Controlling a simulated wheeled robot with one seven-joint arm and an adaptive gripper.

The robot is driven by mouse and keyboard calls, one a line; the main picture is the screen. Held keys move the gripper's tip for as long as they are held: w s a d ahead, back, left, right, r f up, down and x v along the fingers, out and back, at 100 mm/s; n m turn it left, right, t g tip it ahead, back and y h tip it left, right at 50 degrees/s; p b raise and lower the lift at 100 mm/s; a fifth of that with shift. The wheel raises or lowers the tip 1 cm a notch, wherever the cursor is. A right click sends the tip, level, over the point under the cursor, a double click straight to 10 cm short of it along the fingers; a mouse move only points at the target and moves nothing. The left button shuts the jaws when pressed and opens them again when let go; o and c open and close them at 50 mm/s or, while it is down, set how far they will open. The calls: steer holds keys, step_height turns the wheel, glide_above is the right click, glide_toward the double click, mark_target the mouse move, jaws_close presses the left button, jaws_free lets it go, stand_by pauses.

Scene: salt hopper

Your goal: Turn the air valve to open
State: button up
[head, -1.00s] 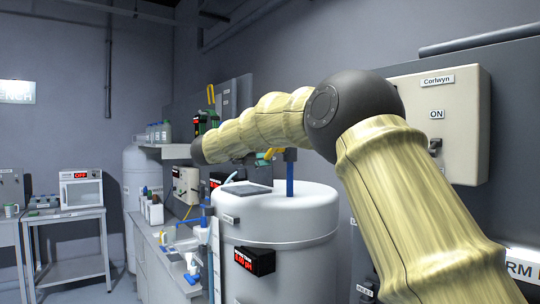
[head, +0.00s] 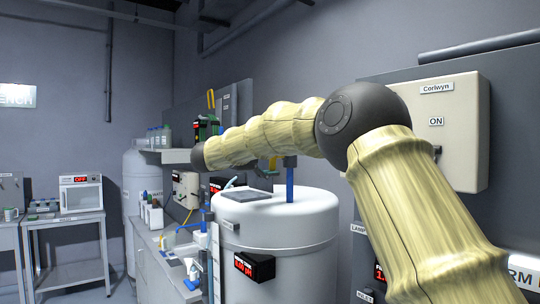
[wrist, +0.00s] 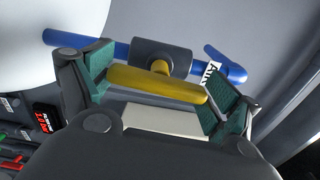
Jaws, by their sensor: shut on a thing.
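In the wrist view, the air valve's yellow handle (wrist: 140,79) lies lengthwise between the two green-padded fingers of my gripper (wrist: 165,90), which is shut on it. The handle joins a dark grey valve body (wrist: 160,57) on a blue pipe (wrist: 112,48). A white tag with dark letters, partly hidden by a finger, hangs near the pipe's right end. In the head view, my arm hides most of the gripper and the valve. A blue upright pipe (head: 290,183) shows below my forearm, on top of a white tank. I cannot tell the valve's exact angle.
The large white tank (head: 285,222) stands below my forearm, with a black red-digit display (head: 254,267) on its side. A cream switch box (head: 425,130) marked ON is on the wall at right. A bench with bottles (head: 152,214) runs along the left of the tank.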

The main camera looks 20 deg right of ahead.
steer(key=shift+d+f+n, duration=0.1)
steer(key=shift+f+n, duration=0.05)
steer(key=shift+n, duration=0.15)
steer(key=o, duration=0.6)
steer(key=shift+o, duration=0.9)
steer(key=shift+d, duration=0.15)
steer(key=shift+a, duration=0.2)
steer(key=shift+s+a, duration=0.1)
steer(key=shift+a, duration=0.05)
steer(key=v, duration=1.1)
steer(key=shift+a, duration=0.25)
